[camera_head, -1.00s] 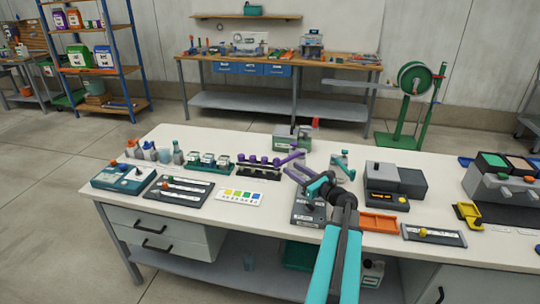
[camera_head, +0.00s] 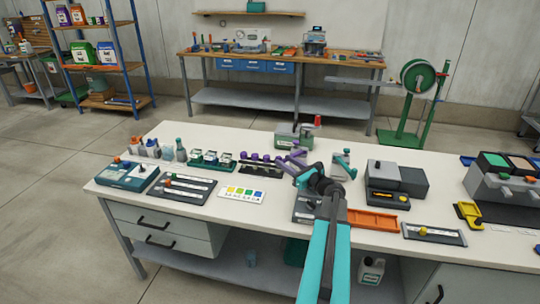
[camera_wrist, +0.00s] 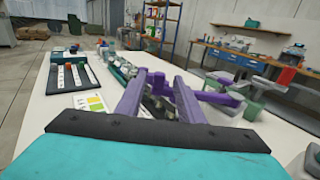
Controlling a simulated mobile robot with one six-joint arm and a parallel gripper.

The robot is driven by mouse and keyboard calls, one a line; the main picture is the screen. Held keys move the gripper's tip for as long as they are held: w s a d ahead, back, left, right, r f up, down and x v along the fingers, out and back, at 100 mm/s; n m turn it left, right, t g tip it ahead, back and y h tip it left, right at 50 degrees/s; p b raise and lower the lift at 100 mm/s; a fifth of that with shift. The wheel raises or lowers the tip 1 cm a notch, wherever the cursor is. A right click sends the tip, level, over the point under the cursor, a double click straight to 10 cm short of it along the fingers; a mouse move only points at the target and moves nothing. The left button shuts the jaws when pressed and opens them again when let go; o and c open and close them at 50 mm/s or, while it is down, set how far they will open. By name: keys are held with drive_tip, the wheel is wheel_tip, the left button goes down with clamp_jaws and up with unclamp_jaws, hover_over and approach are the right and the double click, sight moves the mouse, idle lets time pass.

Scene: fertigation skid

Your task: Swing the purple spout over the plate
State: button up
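The purple spout (camera_head: 297,154) sticks out from a grey-green unit (camera_head: 288,141) at the back of the white bench. In the wrist view the spout (camera_wrist: 218,98) lies just right of my right finger, joined to a short purple upright. My gripper (camera_head: 284,163) has two purple fingers and reaches toward the spout from the front. In the wrist view my gripper (camera_wrist: 159,76) has its fingers apart, with a gap between them. A small purple piece shows in the gap; I cannot tell whether it is the spout's end. I cannot make out the plate with certainty.
A rack with purple knobs (camera_head: 262,166) stands close left of my gripper. A teal-topped stand (camera_head: 343,164) is to the right. A grey device (camera_head: 306,208) lies below my arm, with an orange tray (camera_head: 372,222) beside it.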

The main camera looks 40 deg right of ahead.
drive_tip(key=w+p, duration=0.2)
drive_tip(key=w, duration=0.6)
drive_tip(key=shift+w+d, duration=0.2)
drive_tip(key=shift+d, duration=0.05)
clamp_jaws()
